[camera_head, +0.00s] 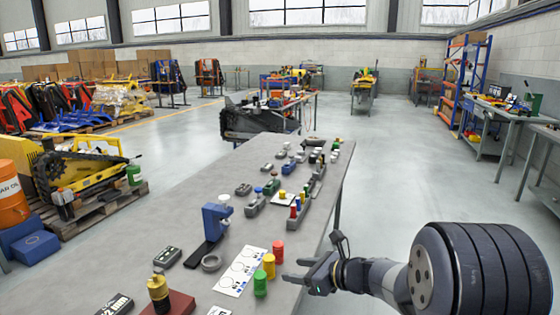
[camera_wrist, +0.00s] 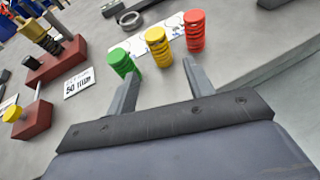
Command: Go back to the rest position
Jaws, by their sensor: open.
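My gripper (camera_head: 302,271) is at the right edge of the grey table (camera_head: 180,235) in the head view. It is open with nothing between its fingers. In the wrist view its two fingers (camera_wrist: 158,82) point toward a row of springs, apart from each other. The green spring (camera_head: 260,283), yellow spring (camera_head: 269,265) and red spring (camera_head: 278,248) stand upright beside a white card with printed circles (camera_head: 240,270). In the wrist view the green spring (camera_wrist: 122,63) is near the left finger, and the red spring (camera_wrist: 194,32) stands farther right.
Several grey holders with coloured pieces stand farther back. Open floor (camera_head: 415,180) lies right of the table; a workbench (camera_head: 500,115) stands beyond.

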